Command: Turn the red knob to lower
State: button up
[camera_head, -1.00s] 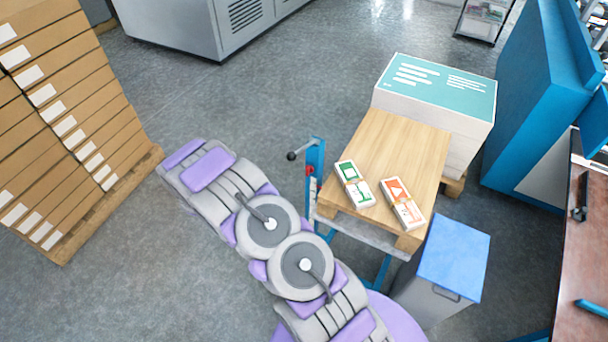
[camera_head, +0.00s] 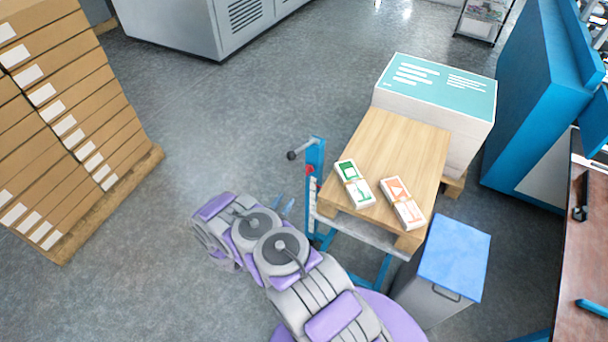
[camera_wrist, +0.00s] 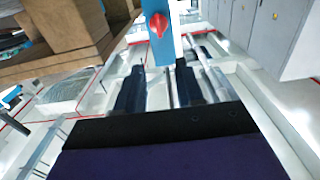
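The red knob (camera_head: 310,170) is on the blue upright post (camera_head: 316,158) at the near left corner of the wooden-topped lift table (camera_head: 400,150). In the wrist view the red knob (camera_wrist: 158,24) shows at the top centre on the blue post (camera_wrist: 165,50). My gripper (camera_wrist: 158,78) has two dark fingers spread apart, with nothing between them. The knob lies beyond the fingertips, apart from them.
Two card packs, green (camera_head: 353,183) and orange (camera_head: 402,203), lie on the table. A blue-lidded bin (camera_head: 455,255) stands right. Stacked boxes (camera_head: 70,110) stand left; the floor between is clear.

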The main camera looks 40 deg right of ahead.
aim_at(309, 169)
jog(key=b+x, duration=0.3)
jog(key=x, duration=1.2)
jog(key=shift+w+d+b, duration=0.15)
jog(key=shift+d+b, duration=0.2)
jog(key=shift+b, duration=0.05)
jog(key=shift+c, duration=0.5)
grip_shut()
